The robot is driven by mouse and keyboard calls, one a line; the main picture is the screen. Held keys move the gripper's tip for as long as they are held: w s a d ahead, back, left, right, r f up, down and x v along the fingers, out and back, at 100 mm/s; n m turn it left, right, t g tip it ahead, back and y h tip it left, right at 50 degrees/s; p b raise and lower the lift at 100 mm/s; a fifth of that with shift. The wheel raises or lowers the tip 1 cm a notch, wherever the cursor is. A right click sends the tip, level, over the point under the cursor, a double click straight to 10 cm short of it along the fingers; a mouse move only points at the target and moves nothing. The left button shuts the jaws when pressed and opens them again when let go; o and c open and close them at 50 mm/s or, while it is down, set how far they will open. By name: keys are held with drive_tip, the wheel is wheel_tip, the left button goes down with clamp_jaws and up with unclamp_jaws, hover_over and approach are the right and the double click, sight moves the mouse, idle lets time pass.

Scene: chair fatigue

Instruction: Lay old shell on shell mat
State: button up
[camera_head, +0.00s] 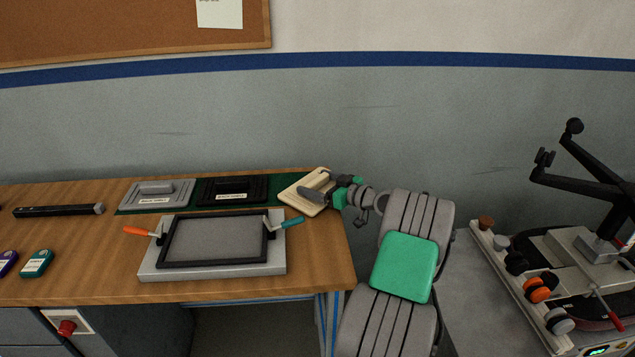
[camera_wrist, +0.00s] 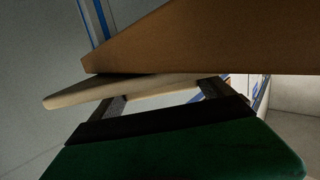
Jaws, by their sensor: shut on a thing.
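A cream shell (camera_head: 302,203) with a raised handle is at the back right of the wooden bench, over the right end of the green shell mat (camera_head: 283,181). My gripper (camera_head: 318,193) is shut on the cream shell. In the wrist view the cream shell (camera_wrist: 80,95) lies across my fingertips (camera_wrist: 163,92), close to the brown bench. It looks slightly tilted to the bench there. I cannot tell whether it touches the mat. A grey shell (camera_head: 157,194) and a black shell (camera_head: 232,189) lie on the mat to the left, each with a label.
A framed grey plate (camera_head: 213,240) with orange-handled (camera_head: 138,231) and teal-handled (camera_head: 291,222) clamps stands in front of the mat. A black bar (camera_head: 58,210) and two small devices lie at left. A test machine (camera_head: 582,262) stands at far right.

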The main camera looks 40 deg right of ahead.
drive_tip(key=shift+f+b, duration=0.25)
drive_tip(key=shift+b, duration=0.05)
drive_tip(key=o, duration=1.3)
drive_tip(key=shift+r, duration=0.1)
drive_tip(key=shift+r+p, duration=0.2)
drive_tip(key=shift+p, duration=0.1)
drive_tip(key=shift+g, duration=0.8)
drive_tip(key=b+v, duration=0.1)
drive_tip(key=v, duration=0.1)
drive_tip(key=b+v, duration=0.1)
drive_tip(key=v, duration=0.2)
drive_tip(key=a+b+v, duration=0.1)
drive_tip(key=v, duration=0.2)
drive_tip(key=shift+s+d+r, duration=0.1)
drive_tip(key=shift+s+r, duration=0.15)
drive_tip(key=x, duration=0.2)
drive_tip(key=p+x, duration=0.1)
drive_tip(key=x, duration=0.4)
drive_tip(key=shift+w+d, duration=0.1)
drive_tip(key=shift+d, duration=0.3)
